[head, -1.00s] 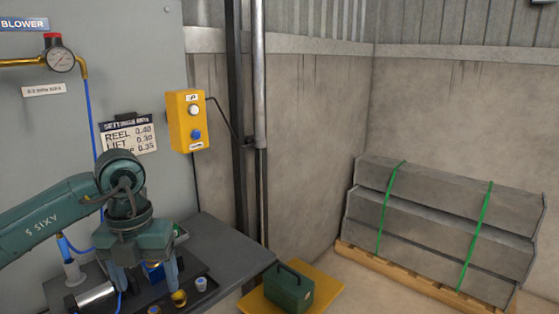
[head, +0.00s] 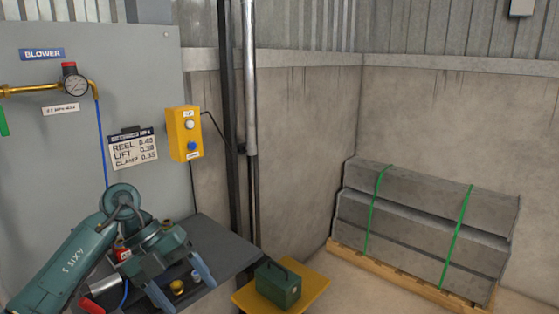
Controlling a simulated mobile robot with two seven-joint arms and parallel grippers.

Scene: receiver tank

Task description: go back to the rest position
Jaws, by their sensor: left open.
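My left gripper (head: 188,296) is at the lower left of the head view, over the dark bench (head: 222,238). Its two blue-grey fingers are spread apart, with nothing seen held between them. The arm comes in from the lower left, with the wrist tilted toward the right. A small yellow-topped item (head: 177,287) shows near the fingers, and a small white and blue cup (head: 196,276) is close to the right finger. My right gripper is not in view.
A yellow button box (head: 184,133), a settings card (head: 133,149) and a gauge (head: 76,86) are on the grey panel. A green toolbox (head: 278,284) stands on a yellow platform (head: 315,287). Strapped grey blocks (head: 420,226) sit on a pallet at right.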

